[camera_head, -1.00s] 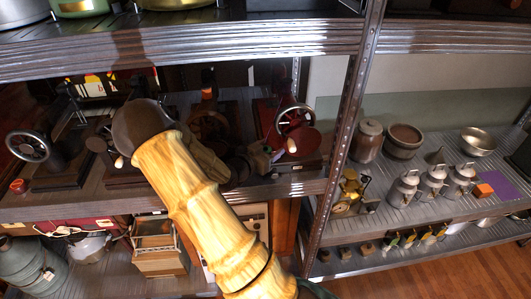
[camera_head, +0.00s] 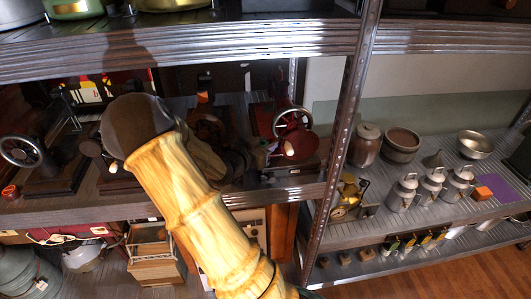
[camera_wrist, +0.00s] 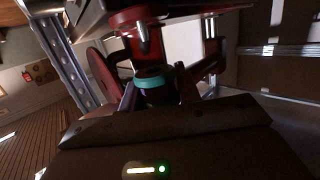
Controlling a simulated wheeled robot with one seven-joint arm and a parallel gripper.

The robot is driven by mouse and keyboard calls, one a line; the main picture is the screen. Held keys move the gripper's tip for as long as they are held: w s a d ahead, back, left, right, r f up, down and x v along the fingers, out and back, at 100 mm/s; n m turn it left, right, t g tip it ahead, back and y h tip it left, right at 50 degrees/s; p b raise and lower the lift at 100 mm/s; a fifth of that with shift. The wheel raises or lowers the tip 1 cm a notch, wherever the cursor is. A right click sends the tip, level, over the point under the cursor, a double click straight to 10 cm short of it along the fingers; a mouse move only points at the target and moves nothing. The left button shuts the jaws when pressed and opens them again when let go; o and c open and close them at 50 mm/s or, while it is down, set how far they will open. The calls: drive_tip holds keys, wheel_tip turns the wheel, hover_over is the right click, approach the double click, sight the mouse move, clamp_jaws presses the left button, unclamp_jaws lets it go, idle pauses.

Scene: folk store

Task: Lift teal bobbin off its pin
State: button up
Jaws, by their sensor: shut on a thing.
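The teal bobbin (camera_wrist: 151,81) shows in the wrist view as a teal ring around a dark middle, between my gripper's fingers (camera_wrist: 157,94). The fingers are shut on it. A red sewing machine (camera_wrist: 130,18) with a metal rod stands close by it in the wrist view. In the head view this red machine (camera_head: 299,146) with its handwheel is on the middle shelf, and my gripper (camera_head: 262,157) is at its left side, mostly dark and behind my arm. I cannot tell whether the bobbin is still on its pin; the pin is hidden.
Other dark machines, one with a handwheel (camera_head: 22,151), stand left on the same shelf (camera_head: 115,207). A metal shelf post (camera_head: 343,150) rises right of the red machine. Jars and milk cans (camera_head: 403,190) stand on the right shelf. An upper shelf edge (camera_head: 200,45) runs above.

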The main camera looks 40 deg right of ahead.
drive_tip(key=f+b+v, duration=0.3)
drive_tip(key=b+v, duration=0.1)
drive_tip(key=v, duration=1.3)
drive_tip(key=shift+s+a+f, duration=0.2)
drive_tip(key=shift+a, duration=0.4)
drive_tip(key=shift+r, duration=0.1)
drive_tip(key=shift+r+p, duration=0.45)
drive_tip(key=shift+p, duration=0.35)
